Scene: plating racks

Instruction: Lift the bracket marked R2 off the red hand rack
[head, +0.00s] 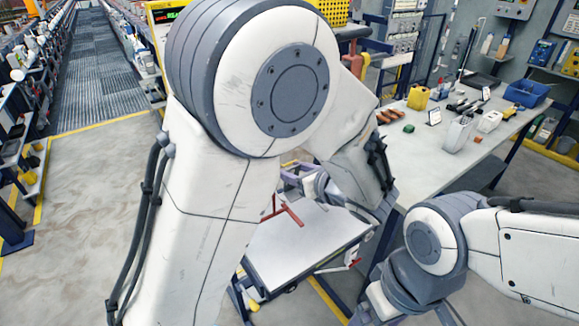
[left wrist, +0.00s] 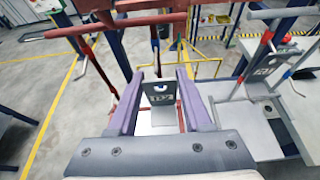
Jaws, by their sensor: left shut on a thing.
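In the left wrist view, my left gripper (left wrist: 160,74) has purple fingers on both sides of a dark metal bracket (left wrist: 160,93) with a hole and pale lettering, too small to read surely. It is shut on this bracket. The red rack (left wrist: 118,23), with a long bar and red uprights, stands just beyond the fingers. I cannot tell whether the bracket still touches it.
A grey rack (left wrist: 282,14) with another marked plate (left wrist: 268,68) stands to the right in the wrist view. A white-topped stand (head: 300,248) lies below my left gripper. A workbench (head: 455,165) with a blue bin (head: 527,93) is at right. Open floor lies left.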

